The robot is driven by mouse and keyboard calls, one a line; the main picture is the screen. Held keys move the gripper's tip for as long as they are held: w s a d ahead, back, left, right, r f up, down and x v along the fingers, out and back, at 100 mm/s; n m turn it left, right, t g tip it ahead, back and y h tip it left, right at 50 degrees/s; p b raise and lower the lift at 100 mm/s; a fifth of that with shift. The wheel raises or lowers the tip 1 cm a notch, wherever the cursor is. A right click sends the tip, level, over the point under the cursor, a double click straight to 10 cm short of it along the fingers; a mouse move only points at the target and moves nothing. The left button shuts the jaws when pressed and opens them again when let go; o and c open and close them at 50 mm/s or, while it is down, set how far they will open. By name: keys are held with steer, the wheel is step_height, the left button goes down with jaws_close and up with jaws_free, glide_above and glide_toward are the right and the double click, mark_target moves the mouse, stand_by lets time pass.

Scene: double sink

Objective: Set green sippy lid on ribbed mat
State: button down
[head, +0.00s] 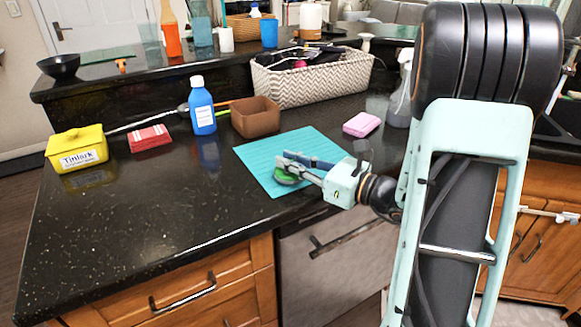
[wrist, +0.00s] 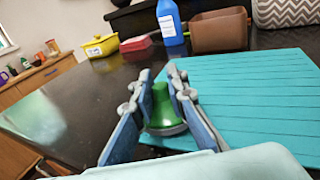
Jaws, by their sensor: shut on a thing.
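The green sippy lid (head: 286,178) is between the fingers of my gripper (head: 298,168), which is shut on it. In the wrist view the green lid (wrist: 163,110) shows a narrow top and a wider flared base, roughly upright between the two blue-grey fingers of my gripper (wrist: 166,105). The teal ribbed mat (head: 262,155) lies flat on the dark counter. In the head view the lid appears over the mat's near-left part; I cannot tell whether it touches. The ribbed mat (wrist: 250,90) fills the right side of the wrist view.
A brown bin (head: 256,118) and a blue bottle (head: 202,108) stand behind the mat. A pink sponge (head: 361,124) lies to its right. The counter (head: 150,215) left of the mat is clear.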

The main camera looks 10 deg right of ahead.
steer(key=shift+f, duration=0.5)
steer(key=shift+f, duration=0.2)
steer(key=c, duration=1.9)
jaws_free()
steer(key=shift+r, duration=0.1)
steer(key=shift+r, duration=0.2)
steer(key=v, duration=1.2)
steer(key=shift+p, duration=0.3)
steer(key=shift+f, duration=0.1)
